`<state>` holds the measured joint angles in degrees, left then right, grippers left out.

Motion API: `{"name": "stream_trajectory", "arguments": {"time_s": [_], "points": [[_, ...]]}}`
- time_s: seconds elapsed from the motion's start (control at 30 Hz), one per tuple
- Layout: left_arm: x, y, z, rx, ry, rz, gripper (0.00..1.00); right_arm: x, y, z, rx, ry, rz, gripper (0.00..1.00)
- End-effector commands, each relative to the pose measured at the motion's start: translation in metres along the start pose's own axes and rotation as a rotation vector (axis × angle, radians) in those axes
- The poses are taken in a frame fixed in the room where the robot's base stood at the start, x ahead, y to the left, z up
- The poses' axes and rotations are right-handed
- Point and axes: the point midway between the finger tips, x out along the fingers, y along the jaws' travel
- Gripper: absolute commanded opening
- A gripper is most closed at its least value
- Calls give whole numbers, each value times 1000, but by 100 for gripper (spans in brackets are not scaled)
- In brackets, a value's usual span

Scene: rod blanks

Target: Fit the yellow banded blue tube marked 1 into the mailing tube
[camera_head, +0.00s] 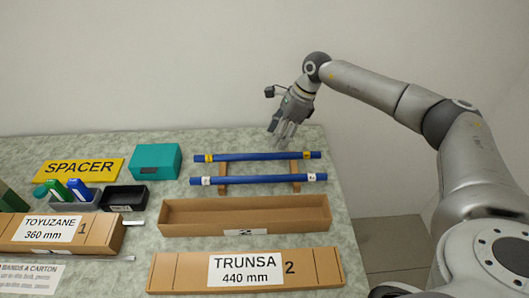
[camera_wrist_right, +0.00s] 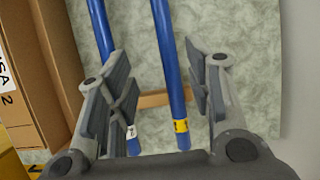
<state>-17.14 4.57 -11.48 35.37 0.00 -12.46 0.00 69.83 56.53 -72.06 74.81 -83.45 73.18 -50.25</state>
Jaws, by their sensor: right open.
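The yellow banded blue tube (camera_head: 250,156) lies across a wooden rack, behind a white banded blue tube (camera_head: 255,180). I cannot read its mark. My right gripper (camera_head: 287,135) is open and empty, above the right part of the yellow banded tube. In the right wrist view, the yellow banded tube (camera_wrist_right: 168,55) runs between the open fingers (camera_wrist_right: 162,85), and the other blue tube (camera_wrist_right: 100,28) passes behind the left finger. No round mailing tube shows; a long, open, empty brown carton (camera_head: 245,215) lies in front of the rack. My left gripper is out of view.
A closed TRUNSA 440 mm carton marked 2 (camera_head: 320,268) lies in front. A TOYUZANE 360 mm carton marked 1 (camera_head: 100,232), a yellow SPACER sign (camera_head: 80,170), a teal box (camera_head: 155,160) and a black tray (camera_head: 124,197) are at left. The wall stands close behind the table.

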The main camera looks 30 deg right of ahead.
Motion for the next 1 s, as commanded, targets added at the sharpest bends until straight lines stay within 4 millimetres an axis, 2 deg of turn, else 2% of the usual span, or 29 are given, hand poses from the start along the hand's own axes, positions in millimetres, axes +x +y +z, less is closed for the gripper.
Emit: {"name": "stream_trajectory", "arguments": {"time_s": [0.13, 0.37, 0.7, 1.0], "points": [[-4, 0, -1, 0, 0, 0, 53, 24, 0, 0, -1, 2, 3, 47], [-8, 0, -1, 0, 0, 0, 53, 41, -1, 0, -1, 2, 1, 47], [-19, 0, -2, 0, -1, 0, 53, 84, -8, -1, -1, 2, 1, 47], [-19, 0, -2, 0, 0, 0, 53, 89, -8, -2, -1, 2, 0, 47]]}}
